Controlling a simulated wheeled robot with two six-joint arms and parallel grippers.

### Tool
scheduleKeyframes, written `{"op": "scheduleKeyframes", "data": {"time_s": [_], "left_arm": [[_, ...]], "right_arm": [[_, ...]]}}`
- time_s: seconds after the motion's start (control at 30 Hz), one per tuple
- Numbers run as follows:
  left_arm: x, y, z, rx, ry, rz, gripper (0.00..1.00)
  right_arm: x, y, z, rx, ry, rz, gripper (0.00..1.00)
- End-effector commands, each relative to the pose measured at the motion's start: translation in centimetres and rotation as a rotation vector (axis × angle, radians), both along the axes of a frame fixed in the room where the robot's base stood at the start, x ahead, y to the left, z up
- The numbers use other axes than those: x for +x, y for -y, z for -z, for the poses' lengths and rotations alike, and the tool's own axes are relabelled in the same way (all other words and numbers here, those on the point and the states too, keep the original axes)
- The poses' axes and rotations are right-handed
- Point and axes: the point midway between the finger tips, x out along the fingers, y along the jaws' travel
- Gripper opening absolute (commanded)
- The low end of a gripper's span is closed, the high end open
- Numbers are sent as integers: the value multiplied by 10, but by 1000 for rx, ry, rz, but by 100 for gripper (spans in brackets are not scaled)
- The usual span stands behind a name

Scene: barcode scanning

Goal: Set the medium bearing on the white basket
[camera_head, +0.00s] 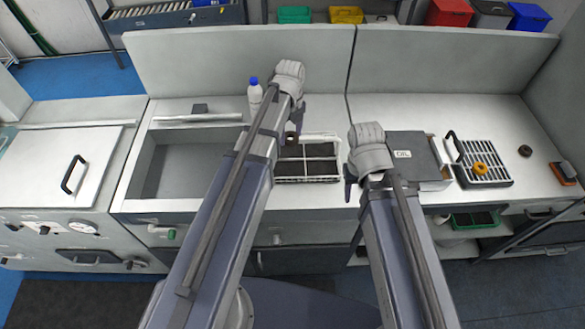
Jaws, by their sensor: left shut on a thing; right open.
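The white basket (308,179) stands on the counter in the middle, with dark compartments and a white wire rim. My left gripper (292,131) is over its left back part, partly hidden by my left arm. It is shut on a small dark brown ring, which looks like the medium bearing (291,138). I cannot tell how high the ring is above the basket. My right gripper (350,185) is open just right of the basket, mostly hidden behind my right arm. No object shows in it.
A black-and-white rack (490,178) holds a yellow ring (480,168). A dark ring (525,151) lies further right. A blue-capped bottle (255,97) stands behind my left arm. A sink (180,165) opens at left.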

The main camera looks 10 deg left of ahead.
Motion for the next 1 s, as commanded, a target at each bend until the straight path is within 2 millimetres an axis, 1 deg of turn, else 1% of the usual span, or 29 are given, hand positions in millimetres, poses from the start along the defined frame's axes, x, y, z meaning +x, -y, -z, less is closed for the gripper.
{"op": "scheduleKeyframes", "data": {"time_s": [0.03,0.53,0.63,0.87,1.0], "left_arm": [[0,0,17,0,0,0,0],[0,0,105,0,0,-1,0],[0,0,114,0,0,-1,0],[0,0,115,0,0,-1,0],[0,0,125,0,0,-1,0]], "right_arm": [[0,0,17,-1,0,-2,50],[2,0,105,-2,0,-8,50],[2,0,114,-2,0,-8,50],[2,0,115,-2,0,-7,50],[2,0,125,-2,0,-7,50]]}}
